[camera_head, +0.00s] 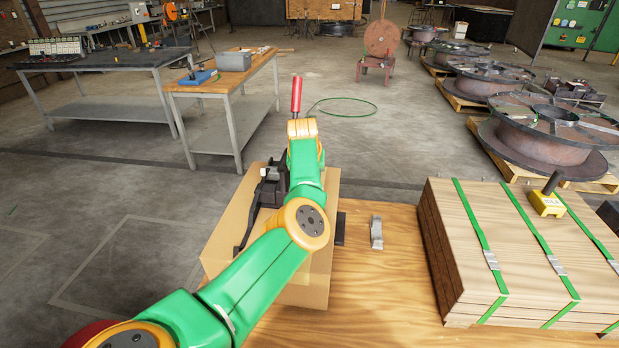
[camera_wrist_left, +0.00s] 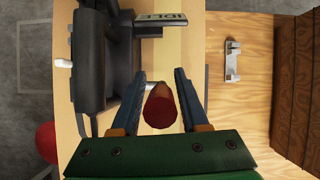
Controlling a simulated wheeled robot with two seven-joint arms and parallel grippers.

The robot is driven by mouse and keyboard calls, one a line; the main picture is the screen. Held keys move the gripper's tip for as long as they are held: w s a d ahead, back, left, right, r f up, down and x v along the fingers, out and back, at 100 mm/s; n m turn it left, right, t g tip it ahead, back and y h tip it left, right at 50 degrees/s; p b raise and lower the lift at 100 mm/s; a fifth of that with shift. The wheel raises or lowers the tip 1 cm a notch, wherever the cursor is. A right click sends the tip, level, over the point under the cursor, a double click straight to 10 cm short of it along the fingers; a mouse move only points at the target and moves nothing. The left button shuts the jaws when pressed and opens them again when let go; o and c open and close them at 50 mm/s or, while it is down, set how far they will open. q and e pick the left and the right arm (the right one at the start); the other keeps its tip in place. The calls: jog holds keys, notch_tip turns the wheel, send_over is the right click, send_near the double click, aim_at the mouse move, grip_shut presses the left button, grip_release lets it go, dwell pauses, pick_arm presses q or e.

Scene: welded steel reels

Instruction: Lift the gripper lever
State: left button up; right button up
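The lever shows its red handle (camera_head: 296,95) standing upright above my left wrist in the head view. In the left wrist view its red, rounded end (camera_wrist_left: 160,108) points at the camera, between the two fingers of my left gripper (camera_wrist_left: 160,76). The fingers are open, with a small gap on each side of the lever. The lever belongs to a black machine (camera_wrist_left: 105,50) on the bench, which also shows in the head view (camera_head: 270,192), partly hidden by my green left arm. My left fingers are hidden in the head view. My right gripper is not in view.
A small grey metal bracket (camera_head: 376,232) lies on the wooden bench (camera_head: 385,285) right of the machine. Strapped planks (camera_head: 520,250) with a yellow-and-black tool (camera_head: 547,203) fill the bench's right side. Other tables (camera_head: 225,82) and steel reels (camera_head: 540,135) stand farther off.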

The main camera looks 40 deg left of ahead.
pick_arm(q)
jog(key=shift+o, duration=0.8)
jog(key=shift+a, duration=0.1)
jog(key=shift+s+r, duration=0.15)
jog(key=shift+r, duration=0.15)
jog(key=b+v, duration=0.2)
jog(key=v, duration=0.4)
jog(key=shift+r+b, duration=0.2)
jog(key=shift+b, duration=0.15)
